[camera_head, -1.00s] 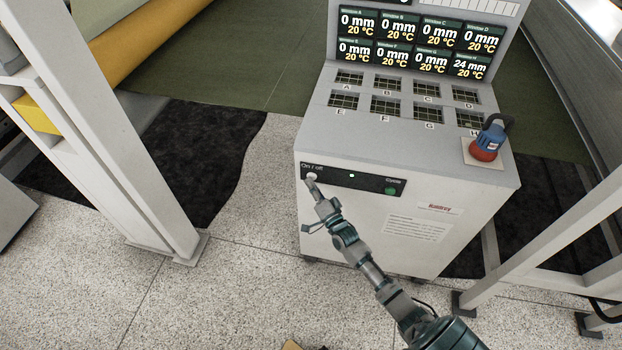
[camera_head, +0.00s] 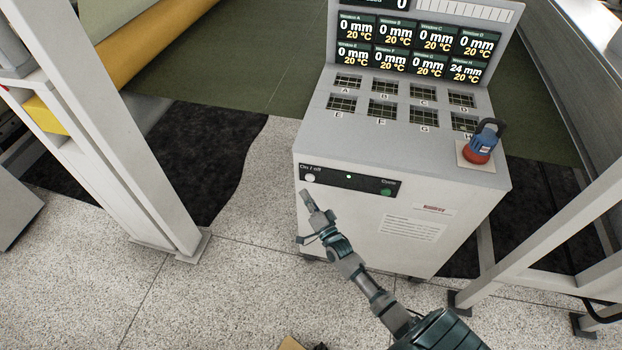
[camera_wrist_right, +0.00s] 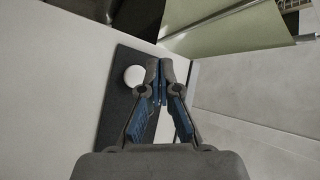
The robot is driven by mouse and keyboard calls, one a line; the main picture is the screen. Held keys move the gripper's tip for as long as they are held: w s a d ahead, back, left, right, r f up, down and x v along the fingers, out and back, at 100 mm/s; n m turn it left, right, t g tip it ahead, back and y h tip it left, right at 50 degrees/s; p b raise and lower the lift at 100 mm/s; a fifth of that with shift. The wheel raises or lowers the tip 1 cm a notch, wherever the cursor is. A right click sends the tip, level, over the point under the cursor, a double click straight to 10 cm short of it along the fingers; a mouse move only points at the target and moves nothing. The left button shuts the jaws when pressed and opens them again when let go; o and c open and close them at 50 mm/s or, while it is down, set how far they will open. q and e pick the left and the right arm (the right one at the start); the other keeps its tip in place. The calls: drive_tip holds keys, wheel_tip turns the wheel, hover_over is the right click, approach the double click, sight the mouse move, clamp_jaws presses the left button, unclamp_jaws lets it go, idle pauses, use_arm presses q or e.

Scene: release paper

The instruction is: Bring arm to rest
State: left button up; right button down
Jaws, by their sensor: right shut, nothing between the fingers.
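My right arm reaches up from the bottom right in the head view. Its gripper (camera_head: 306,198) is in front of the white machine cabinet (camera_head: 360,225), a little below the On / off button (camera_head: 309,178). In the right wrist view my right gripper (camera_wrist_right: 161,62) is shut with its fingertips together and nothing between them. The round white button (camera_wrist_right: 134,76) shows on the black panel just left of the fingers, apart from them. My left gripper is not in view.
The cabinet top has a display (camera_head: 415,48), several grid windows and a red and blue device (camera_head: 482,145) at its right. White posts stand at left (camera_head: 125,130) and right (camera_head: 545,245).

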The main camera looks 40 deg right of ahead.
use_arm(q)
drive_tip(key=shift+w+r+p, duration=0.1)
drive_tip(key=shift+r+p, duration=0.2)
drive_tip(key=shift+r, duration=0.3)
use_arm(e)
drive_tip(key=shift+s+a, duration=0.55)
drive_tip(key=shift+a, duration=0.15)
